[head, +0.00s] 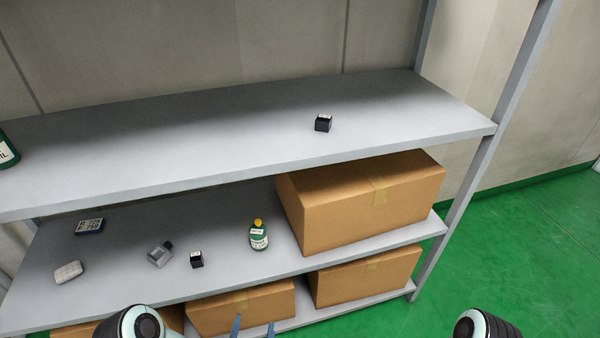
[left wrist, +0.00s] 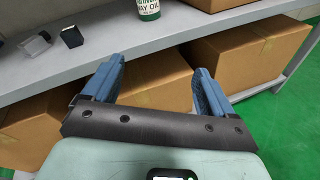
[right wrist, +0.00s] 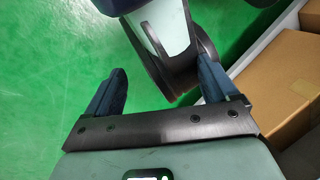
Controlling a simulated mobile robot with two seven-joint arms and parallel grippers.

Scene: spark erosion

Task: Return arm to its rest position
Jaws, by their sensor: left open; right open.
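My left gripper (head: 253,328) shows at the bottom edge of the head view, in front of the shelf rack. In the left wrist view its two blue fingers (left wrist: 155,85) are spread apart with nothing between them, facing the lower shelves. My right gripper is out of the head view. In the right wrist view its blue fingers (right wrist: 162,90) are spread apart and hold nothing. They point over green floor, and a dark and pale-green part of my own body shows just beyond them.
A grey rack has a top shelf (head: 220,145) with a small black box (head: 323,123). The middle shelf (head: 120,255) holds a green bottle (head: 258,236), several small items and a large carton (head: 365,205). More cartons (head: 365,277) sit below. Green floor (head: 520,260) is clear at right.

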